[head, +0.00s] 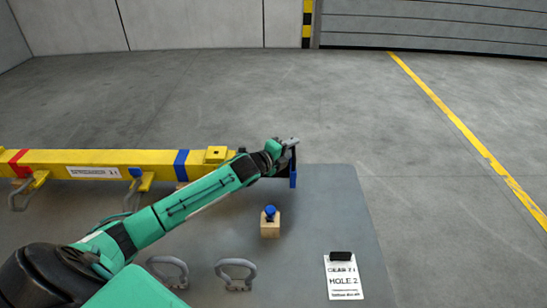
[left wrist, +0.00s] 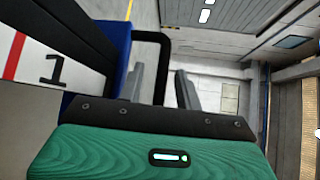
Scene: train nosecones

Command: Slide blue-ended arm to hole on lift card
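A yellow beam (head: 120,160) lies across the left. From its right end a dark arm (head: 272,165) sticks out with a blue end (head: 293,179). In the left wrist view the dark arm (left wrist: 75,25) bears a white label with "1", beside the blue end (left wrist: 115,50) and a black loop handle (left wrist: 162,75). My left gripper (head: 288,146) is at that end; in its wrist view the fingers (left wrist: 160,90) are apart, seemingly on either side of the handle's bar. The lift card (head: 344,285) reads "HOLE 2"; its upper line is unclear. My right gripper is out of view.
A wooden block with a blue knob (head: 270,226) stands on the grey table (head: 315,200). Two grey shackles (head: 236,272) lie near the front, partly beside my left arm. Free table surface lies right of the block. A yellow floor line (head: 465,130) runs beyond.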

